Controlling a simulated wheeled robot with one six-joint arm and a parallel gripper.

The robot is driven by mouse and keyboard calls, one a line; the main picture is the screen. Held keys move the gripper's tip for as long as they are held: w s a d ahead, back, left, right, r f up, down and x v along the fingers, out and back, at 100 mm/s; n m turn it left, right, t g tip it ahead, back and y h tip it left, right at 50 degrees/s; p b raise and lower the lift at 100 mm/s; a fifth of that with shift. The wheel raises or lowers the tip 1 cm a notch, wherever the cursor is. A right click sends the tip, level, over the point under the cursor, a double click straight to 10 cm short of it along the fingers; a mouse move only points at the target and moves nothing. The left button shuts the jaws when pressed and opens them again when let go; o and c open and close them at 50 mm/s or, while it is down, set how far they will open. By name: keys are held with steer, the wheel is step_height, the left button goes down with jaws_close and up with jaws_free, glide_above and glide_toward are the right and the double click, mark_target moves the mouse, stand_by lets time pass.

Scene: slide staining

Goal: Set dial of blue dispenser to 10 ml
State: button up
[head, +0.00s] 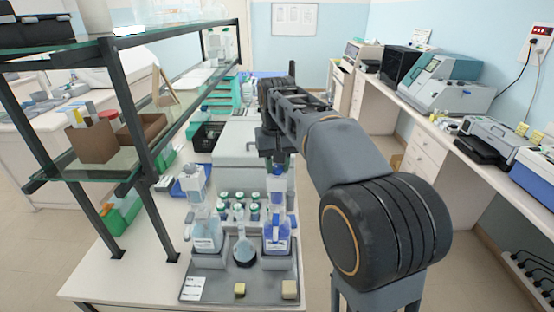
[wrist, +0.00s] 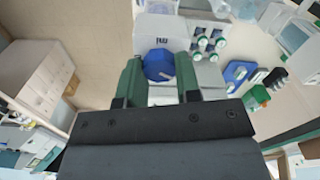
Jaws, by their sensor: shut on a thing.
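The blue dispenser (head: 277,235) stands upright at the right of the grey tray, a bottle of blue liquid with a blue-and-white top. My gripper (head: 278,160) is directly above it, pointing down at the top; its fingers are small and partly hidden in the head view. In the wrist view, my gripper (wrist: 158,75) has its two green fingers on either side of the round blue dial (wrist: 158,65), shut on it. A pale mark shows on the dial face. The dial's setting cannot be read.
The grey tray (head: 190,262) also holds a second, paler dispenser (head: 205,232), a flask (head: 243,250) and two small yellowish blocks. Several green-capped bottles (head: 238,206) stand just behind. A glass-shelved rack (head: 150,150) rises at left. The aisle on the right is clear.

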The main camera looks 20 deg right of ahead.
mark_target(277, 166)
steer(key=n+p, duration=0.1)
steer(key=n, duration=0.4)
steer(key=shift+n, duration=0.6)
steer(key=o, duration=0.9)
step_height(277, 166, up, 14)
steer(key=shift+f+p, duration=0.1)
steer(key=shift+p, duration=0.8)
